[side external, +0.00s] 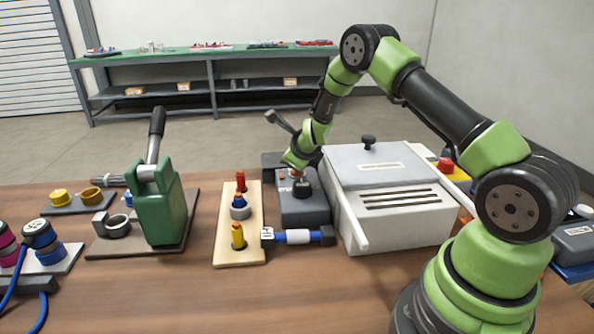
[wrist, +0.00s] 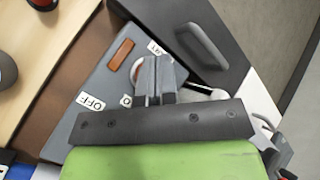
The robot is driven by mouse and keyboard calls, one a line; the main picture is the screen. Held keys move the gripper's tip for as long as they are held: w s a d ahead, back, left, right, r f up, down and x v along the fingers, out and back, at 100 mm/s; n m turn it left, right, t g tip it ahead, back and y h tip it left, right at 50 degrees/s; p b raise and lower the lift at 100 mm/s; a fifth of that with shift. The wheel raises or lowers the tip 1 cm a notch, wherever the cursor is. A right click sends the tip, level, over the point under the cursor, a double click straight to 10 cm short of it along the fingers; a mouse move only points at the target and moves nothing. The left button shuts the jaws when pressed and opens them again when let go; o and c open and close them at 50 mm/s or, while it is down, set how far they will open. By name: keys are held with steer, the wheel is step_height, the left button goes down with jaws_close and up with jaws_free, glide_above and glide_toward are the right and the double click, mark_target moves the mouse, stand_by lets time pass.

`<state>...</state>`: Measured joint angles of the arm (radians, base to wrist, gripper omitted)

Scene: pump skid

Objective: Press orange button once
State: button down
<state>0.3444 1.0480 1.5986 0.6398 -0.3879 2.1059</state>
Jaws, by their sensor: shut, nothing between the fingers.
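A grey control box (side external: 305,213) stands left of the white case in the side external view. In the wrist view its grey top (wrist: 92,122) carries an orange-brown rectangular piece (wrist: 120,53) and labels, one reading OFF. A round orange part with a pale rim (wrist: 136,68), likely the orange button, shows beside my fingertips and is partly hidden by them. My gripper (wrist: 154,72) is shut and empty, pointing down over the box; it also shows in the side external view (side external: 301,188). I cannot tell whether the fingertips touch the round part.
The white case (side external: 395,205) stands close on the right. A wooden board (side external: 226,251) with coloured plugs is on the left, with a blue cylinder (side external: 298,237) in front. A green lever press (side external: 158,210) stands farther left. The front of the table is clear.

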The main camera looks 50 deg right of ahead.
steer(key=shift+f, duration=1.05)
stand_by(1.1)
steer(key=shift+s, duration=0.1)
steer(key=shift+s+r, duration=0.15)
steer(key=shift+r, duration=0.7)
steer(key=shift+r, duration=2.6)
